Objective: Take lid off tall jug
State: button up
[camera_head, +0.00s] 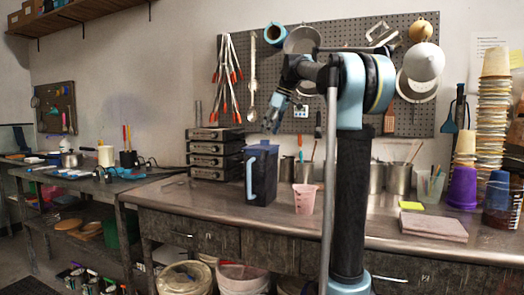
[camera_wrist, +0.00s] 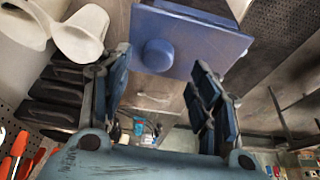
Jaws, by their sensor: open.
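The tall jug (camera_head: 262,178) is dark blue with a handle on its left side and stands upright on the metal bench. A lighter blue lid (camera_head: 262,147) sits on its top. In the wrist view the lid (camera_wrist: 205,42) shows as a blue slab with a round knob (camera_wrist: 158,56). My gripper (camera_head: 274,117) is above the jug, tilted downward and apart from the lid. In the wrist view my gripper (camera_wrist: 160,62) is open and empty. Its two fingers appear on either side of the knob's line; contact with the knob is not visible.
A pink measuring cup (camera_head: 305,199) stands close to the right of the jug. Stacked dark drawers (camera_head: 215,154) stand behind it on the left. Metal canisters (camera_head: 397,178) and a notepad stack (camera_head: 433,226) are farther right. The bench front left of the jug is fairly clear.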

jog(key=shift+w+x, duration=0.1)
jog(key=shift+x, duration=1.1)
jog(key=shift+w+x, duration=0.15)
jog(key=shift+x, duration=1.05)
jog(key=shift+r, duration=0.15)
jog(key=shift+c, duration=0.5)
jog(key=c, duration=1)
